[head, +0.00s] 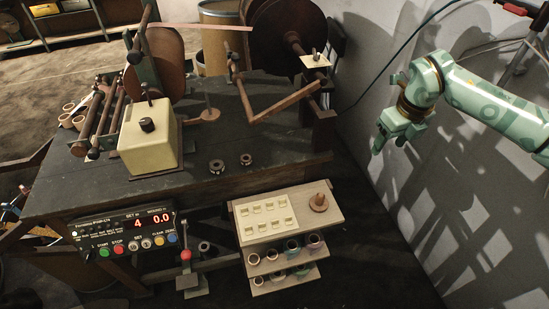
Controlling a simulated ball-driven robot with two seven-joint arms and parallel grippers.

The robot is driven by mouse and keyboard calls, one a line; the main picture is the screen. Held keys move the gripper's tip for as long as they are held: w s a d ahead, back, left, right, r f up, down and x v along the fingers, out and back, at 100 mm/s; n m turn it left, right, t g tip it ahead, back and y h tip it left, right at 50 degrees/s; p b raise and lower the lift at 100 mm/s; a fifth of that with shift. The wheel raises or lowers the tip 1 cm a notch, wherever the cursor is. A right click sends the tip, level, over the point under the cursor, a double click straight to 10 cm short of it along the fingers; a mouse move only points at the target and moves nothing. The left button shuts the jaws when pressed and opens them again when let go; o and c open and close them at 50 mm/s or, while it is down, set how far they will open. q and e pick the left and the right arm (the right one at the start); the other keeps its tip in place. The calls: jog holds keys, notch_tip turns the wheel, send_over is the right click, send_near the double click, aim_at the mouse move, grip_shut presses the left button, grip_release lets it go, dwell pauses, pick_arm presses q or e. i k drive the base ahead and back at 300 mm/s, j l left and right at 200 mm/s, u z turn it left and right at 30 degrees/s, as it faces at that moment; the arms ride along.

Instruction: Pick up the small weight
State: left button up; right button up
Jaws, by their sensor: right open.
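Two small dark ring-shaped pieces lie on the front part of the dark workbench (270,145). The left ring (217,166) looks slightly larger than the right ring (246,160). Either could be the small weight; I cannot tell which from this view. My right gripper (389,146) is open and empty, hanging in the air by the grey wall, right of the bench and well apart from the rings. My left gripper is not in view.
A cream box with a dark knob (150,140) stands left of the rings. A winding machine with a large dark disc (285,35) is behind. Below the bench are a control panel (125,232) and a shelf unit (245,228) with several spools. Bench space right of the rings is clear.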

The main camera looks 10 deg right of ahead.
aim_at(246, 160)
jog(key=i+l+u, duration=0.15)
jog(key=u, duration=0.25)
jog(key=i+l+u, duration=0.15)
jog(key=l+u, duration=0.25)
jog(key=j, duration=0.1)
